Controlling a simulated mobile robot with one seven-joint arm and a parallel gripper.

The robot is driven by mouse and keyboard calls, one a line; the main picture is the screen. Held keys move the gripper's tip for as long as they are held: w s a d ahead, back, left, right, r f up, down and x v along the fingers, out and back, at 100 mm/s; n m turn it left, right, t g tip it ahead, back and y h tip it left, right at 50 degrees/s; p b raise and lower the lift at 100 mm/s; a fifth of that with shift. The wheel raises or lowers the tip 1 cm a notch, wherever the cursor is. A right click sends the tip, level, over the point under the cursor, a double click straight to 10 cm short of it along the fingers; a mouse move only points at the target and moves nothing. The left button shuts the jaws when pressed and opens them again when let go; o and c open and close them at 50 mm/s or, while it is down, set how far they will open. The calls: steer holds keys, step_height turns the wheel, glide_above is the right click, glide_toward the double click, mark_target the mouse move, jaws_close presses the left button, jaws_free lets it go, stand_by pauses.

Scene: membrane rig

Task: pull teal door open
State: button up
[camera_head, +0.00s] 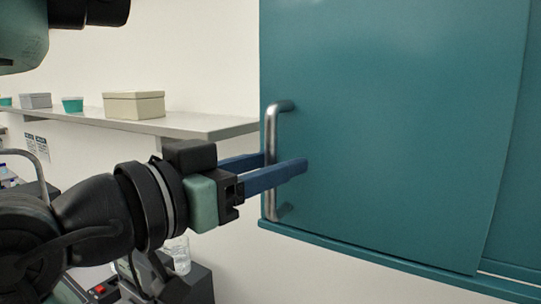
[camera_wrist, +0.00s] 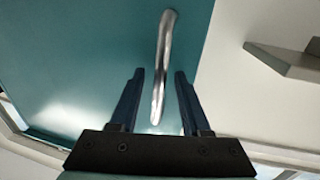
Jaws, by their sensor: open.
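The teal door (camera_head: 400,130) fills the right of the head view, its left edge near the metal bar handle (camera_head: 271,140). My gripper (camera_head: 278,168) is open, with its blue fingers level with the handle, one finger passing in front of it and the other behind. In the wrist view the handle (camera_wrist: 162,70) stands between the two open fingers (camera_wrist: 158,78), apart from both and closer to the right one. The teal door (camera_wrist: 75,60) lies behind it. The door looks shut or nearly so; its far edge shows a narrow gap line.
A grey wall shelf (camera_head: 190,124) with a beige box (camera_head: 134,105), a grey box (camera_head: 36,101) and a teal tub (camera_head: 72,104) runs behind my arm. Below it stand a clear beaker (camera_head: 178,255) and dark equipment.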

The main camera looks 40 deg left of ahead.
jaws_close()
stand_by(1.4)
